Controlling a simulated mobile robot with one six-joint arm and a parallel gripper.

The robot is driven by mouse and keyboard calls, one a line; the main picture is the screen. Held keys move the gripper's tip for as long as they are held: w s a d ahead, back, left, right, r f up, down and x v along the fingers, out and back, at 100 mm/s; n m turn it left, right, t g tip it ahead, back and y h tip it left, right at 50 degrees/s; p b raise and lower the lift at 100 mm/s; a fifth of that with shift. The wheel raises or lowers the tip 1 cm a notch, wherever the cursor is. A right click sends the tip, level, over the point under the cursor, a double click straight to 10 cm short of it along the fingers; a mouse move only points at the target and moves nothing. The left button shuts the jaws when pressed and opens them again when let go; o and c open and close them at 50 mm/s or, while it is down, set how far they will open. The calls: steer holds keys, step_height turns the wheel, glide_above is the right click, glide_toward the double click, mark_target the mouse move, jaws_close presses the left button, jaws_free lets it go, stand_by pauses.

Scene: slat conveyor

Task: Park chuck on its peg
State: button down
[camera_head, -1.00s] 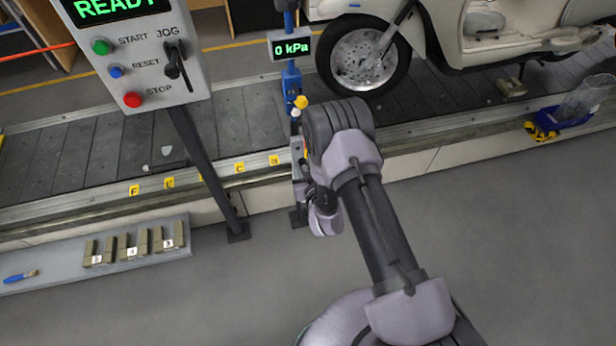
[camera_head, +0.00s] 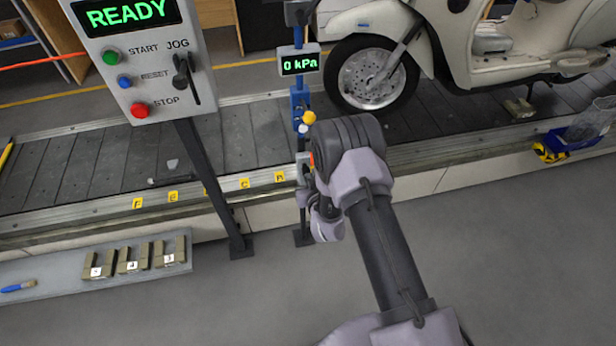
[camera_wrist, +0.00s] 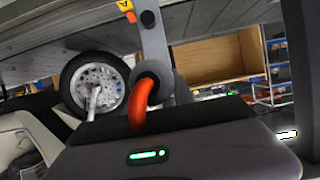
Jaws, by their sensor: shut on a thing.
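My gripper (camera_wrist: 150,118) shows in the wrist view as a dark body with a green light across the bottom. Its fingertips are hidden there. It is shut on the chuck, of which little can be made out. A curved orange piece (camera_wrist: 141,100), seemingly the hose end, rises in front of the gripper towards a dark round part at the post. In the head view a small orange spot (camera_head: 312,160) shows between my wrist and the blue air post (camera_head: 299,100). The post carries a 0 kPa display (camera_head: 299,63). I cannot make out the peg for certain.
A control box (camera_head: 145,60) reading READY stands at left on a dark leg. A cream scooter (camera_head: 500,45) stands on the slat conveyor (camera_head: 120,178). A grey shelf (camera_head: 60,277) with several blocks lies lower left. Floor at lower right is clear.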

steer(key=shift+w+a+b, duration=0.2)
steer(key=shift+w+b, duration=0.25)
steer(key=shift+w, duration=0.25)
stand_by(0.7)
steer(key=c, duration=1)
jaws_free()
steer(key=p+v, duration=0.5)
steer(key=v, duration=1.2)
steer(key=w+d+r+m+g+h, duration=0.1)
steer(key=w+d+r+m+h, duration=0.2)
steer(key=r, duration=0.7)
steer(key=w+d+r+m+g, duration=0.1)
steer(key=w+d+r+m, duration=0.3)
steer(key=r, duration=0.6)
steer(key=s+d+r+g, duration=0.2)
steer(key=s+d+r, duration=0.1)
steer(key=s+r, duration=0.65)
steer(key=s+r+g+y, duration=0.1)
steer(key=s+r+g, duration=0.2)
steer(key=s, duration=1.5)
step_height(320, 180, up, 3)
steer(key=shift+a+r+m, duration=0.1)
steer(key=shift+a+m, duration=0.1)
steer(key=shift+m, duration=0.1)
